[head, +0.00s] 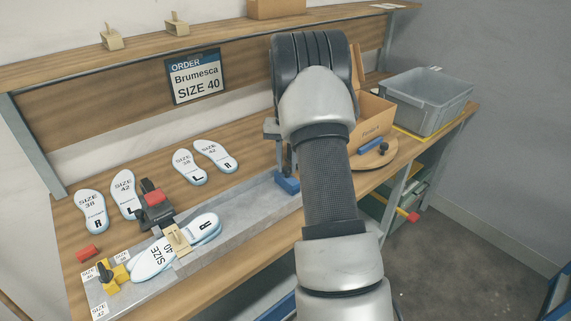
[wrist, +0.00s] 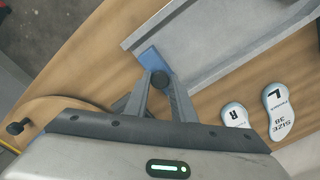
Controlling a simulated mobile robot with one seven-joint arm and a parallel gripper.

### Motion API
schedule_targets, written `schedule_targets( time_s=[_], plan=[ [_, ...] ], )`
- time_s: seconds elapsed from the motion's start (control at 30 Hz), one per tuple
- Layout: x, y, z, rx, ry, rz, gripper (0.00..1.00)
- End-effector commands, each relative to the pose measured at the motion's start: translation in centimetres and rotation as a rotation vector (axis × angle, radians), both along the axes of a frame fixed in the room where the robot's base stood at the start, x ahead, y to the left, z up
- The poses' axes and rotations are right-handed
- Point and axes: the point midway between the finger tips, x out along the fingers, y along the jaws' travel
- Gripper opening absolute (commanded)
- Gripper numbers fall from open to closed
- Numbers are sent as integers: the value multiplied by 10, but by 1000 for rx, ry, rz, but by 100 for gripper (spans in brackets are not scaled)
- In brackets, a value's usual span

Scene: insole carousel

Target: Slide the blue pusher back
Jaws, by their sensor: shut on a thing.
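The blue pusher (head: 288,183) stands at the right end of the grey metal channel (head: 245,203) in the head view. In the wrist view its blue block (wrist: 149,57) shows at the channel's end, with a dark round knob (wrist: 160,80) beside it. My gripper (wrist: 161,88) is shut on this knob, one finger on each side. In the head view my arm hides most of the gripper. A pair of size 40 insoles (head: 155,258) with a tan clamp (head: 177,239) lies at the channel's left part, well apart from the pusher.
Other insoles (head: 190,166) lie on the wooden bench behind the channel. A black device with a red top (head: 153,205) stands by the channel, and a yellow fixture (head: 112,275) at its left end. A cardboard box (head: 372,118) and a grey bin (head: 425,98) stand at the right.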

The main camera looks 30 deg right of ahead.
Motion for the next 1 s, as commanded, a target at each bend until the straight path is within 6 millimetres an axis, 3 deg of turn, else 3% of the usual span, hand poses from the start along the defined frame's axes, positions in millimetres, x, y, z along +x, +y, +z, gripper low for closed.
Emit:
schedule_targets(
  time_s=[0.03, 0.07, 0.17, 0.57, 0.67, 1.0],
  plan=[
    [1, -6, 2, -11, -7, -4, 0],
    [1, -6, 2, -11, -7, -4, 28],
    [1, -6, 2, -10, -6, -4, 42],
    [1, -3, 10, -7, -6, -2, 42],
    [1, -3, 26, -8, -8, -2, 42],
    [1, -3, 109, -8, -9, -2, 42]
  ],
)
